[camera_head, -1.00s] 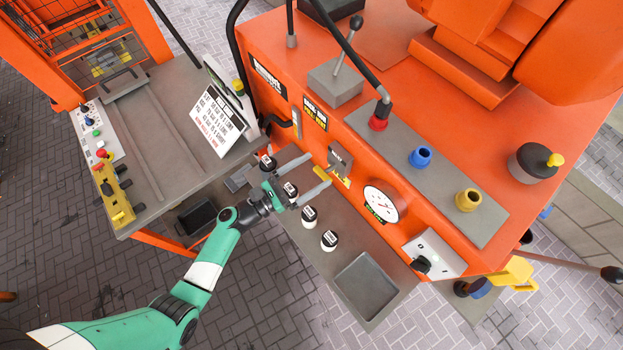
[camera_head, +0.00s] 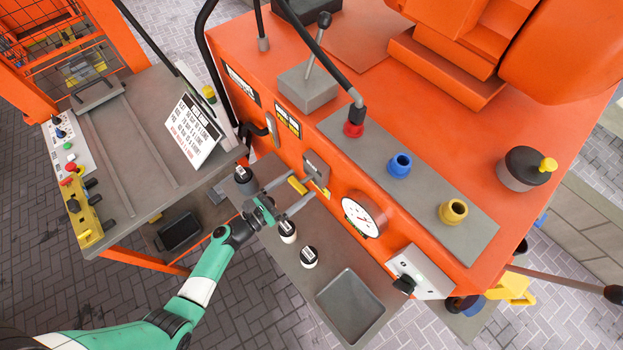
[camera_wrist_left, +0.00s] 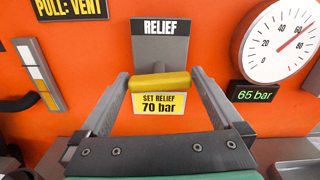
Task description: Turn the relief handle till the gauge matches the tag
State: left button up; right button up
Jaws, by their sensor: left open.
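The relief handle is a yellow bar (camera_wrist_left: 160,82) on a grey RELIEF plate (camera_wrist_left: 160,47) on the orange panel. It lies nearly level; it also shows in the head view (camera_head: 297,185). My left gripper (camera_wrist_left: 160,75) is open, with one finger on each side of the yellow bar; I cannot tell whether they touch it. The tag (camera_wrist_left: 159,104) below reads "SET RELIEF 70 bar" and the bar partly covers its top. The round gauge (camera_wrist_left: 283,40) has a red needle pointing up right, and the display (camera_wrist_left: 253,93) under it reads 65 bar. My right gripper is not in view.
A black knob (camera_head: 404,284) juts out right of the gauge. A white sign (camera_head: 193,131) stands at left.

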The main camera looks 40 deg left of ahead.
pick_arm(q)
jog(key=shift+w, duration=0.45)
jog(key=shift+s, duration=0.1)
jog(key=shift+c, duration=0.9)
jog(key=c, duration=0.9)
jog(key=shift+m, duration=0.3)
